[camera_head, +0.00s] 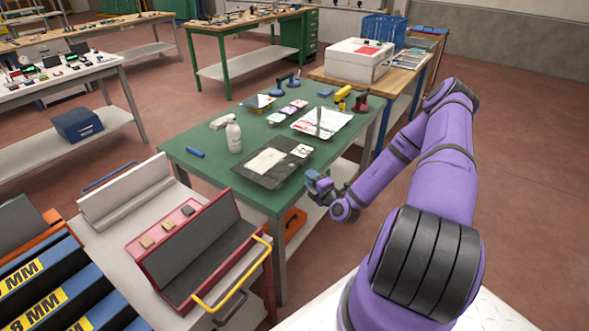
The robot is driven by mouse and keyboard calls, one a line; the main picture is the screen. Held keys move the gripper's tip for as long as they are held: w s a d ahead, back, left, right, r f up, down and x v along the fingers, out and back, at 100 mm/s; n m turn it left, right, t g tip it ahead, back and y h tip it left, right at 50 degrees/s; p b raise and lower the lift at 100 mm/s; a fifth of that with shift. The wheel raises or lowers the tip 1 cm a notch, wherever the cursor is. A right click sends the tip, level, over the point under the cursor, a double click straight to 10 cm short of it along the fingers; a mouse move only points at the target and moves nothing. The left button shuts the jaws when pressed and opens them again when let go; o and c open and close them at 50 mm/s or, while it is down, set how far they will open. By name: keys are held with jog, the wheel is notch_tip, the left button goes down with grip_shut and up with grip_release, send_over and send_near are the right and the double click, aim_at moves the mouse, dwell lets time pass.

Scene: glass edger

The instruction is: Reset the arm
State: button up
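My purple arm (440,175) comes up from the lower right, bends at the top and reaches down to the left. My gripper (318,184) is at its end, by the right front edge of the green-topped table (200,165). It is small in the picture, and I cannot make out whether its fingers are apart or closed. I see nothing clearly held in it. A black mat with a pale sheet (266,162) lies on the table just left of my gripper.
A white spray bottle (234,138), blue marker (195,152), papers (322,121) and suction cups (361,103) are on the green table. A cart with an open red case (205,250) stands at front left. A white box (358,61) is behind. Floor at right is clear.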

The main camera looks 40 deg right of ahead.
jog(key=s+a+r+n+g+y, duration=0.2)
jog(key=a+r+n+g+y, duration=0.7)
jog(key=r+n, duration=0.6)
jog(key=s+a+r+n+g+y, duration=0.35)
jog(key=a+r+n+y, duration=0.25)
jog(key=a+r+n, duration=0.8)
jog(key=s+d+r+n+h, duration=0.1)
jog(key=s+r+n+h, duration=0.6)
jog(key=s+r+n, duration=0.2)
jog(key=s+d+r+n+h, duration=0.1)
jog(key=s+r+n+h, duration=0.6)
jog(key=s+n, duration=0.7)
jog(key=r+n, duration=0.2)
jog(key=shift+n, duration=0.3)
jog(key=shift+f, duration=0.1)
jog(key=shift+c, duration=0.5)
